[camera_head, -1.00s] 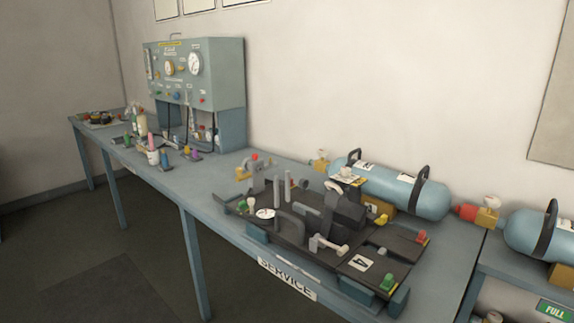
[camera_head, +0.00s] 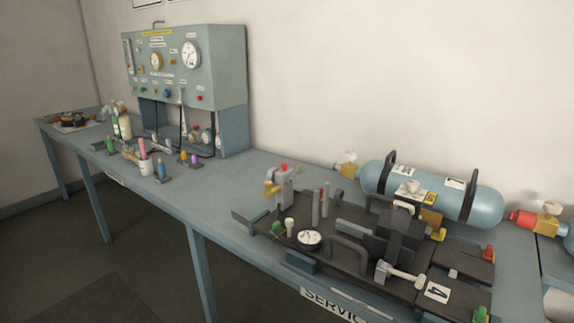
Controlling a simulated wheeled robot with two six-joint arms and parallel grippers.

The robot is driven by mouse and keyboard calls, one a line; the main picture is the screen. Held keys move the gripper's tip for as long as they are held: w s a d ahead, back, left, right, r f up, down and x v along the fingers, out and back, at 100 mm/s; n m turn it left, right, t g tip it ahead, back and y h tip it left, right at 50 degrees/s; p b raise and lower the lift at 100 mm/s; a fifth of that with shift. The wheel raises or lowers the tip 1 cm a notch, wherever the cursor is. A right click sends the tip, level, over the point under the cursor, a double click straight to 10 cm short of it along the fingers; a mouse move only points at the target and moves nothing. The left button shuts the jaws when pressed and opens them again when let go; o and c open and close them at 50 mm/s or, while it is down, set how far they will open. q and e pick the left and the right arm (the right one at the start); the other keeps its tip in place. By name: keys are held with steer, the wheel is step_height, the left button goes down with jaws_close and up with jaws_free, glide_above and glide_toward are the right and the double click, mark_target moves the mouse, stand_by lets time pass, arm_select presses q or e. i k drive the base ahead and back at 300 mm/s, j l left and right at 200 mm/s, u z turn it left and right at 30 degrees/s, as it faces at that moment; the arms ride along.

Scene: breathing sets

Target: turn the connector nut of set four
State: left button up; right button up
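Set four, a dark backplate with a white "4" label (camera_head: 437,291), lies flat on the blue-grey bench at lower right. A small round gauge (camera_head: 309,239) sits at its left, and a grey lever-like part with a pale end (camera_head: 400,274) near its front. I cannot tell which part is the connector nut. Neither of my grippers is in view.
A blue-grey test cabinet (camera_head: 189,72) with dials stands at the back of the bench. Small coloured items, including a white cup (camera_head: 146,165), stand in front of it. The bench top (camera_head: 215,192) between them and the set is mostly clear.

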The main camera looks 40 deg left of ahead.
mark_target(271, 173)
steer(key=j, duration=0.55)
steer(key=k+j+z, duration=0.1)
steer(key=j, duration=1.05)
steer(key=k+j+z, duration=0.1)
steer(key=j, duration=0.45)
steer(key=k+j, duration=0.1)
steer(key=j, duration=0.45)
steer(key=k+j+z, duration=0.1)
steer(key=j, duration=0.45)
steer(key=k+j, duration=0.1)
steer(key=j, duration=0.45)
steer(key=j+z, duration=0.1)
steer(key=z, duration=0.3)
steer(key=j+z, duration=0.15)
steer(key=z, duration=0.2)
steer(key=j+z, duration=0.1)
steer(key=z, duration=0.65)
steer(key=k+j, duration=0.05)
steer(key=k, duration=0.05)
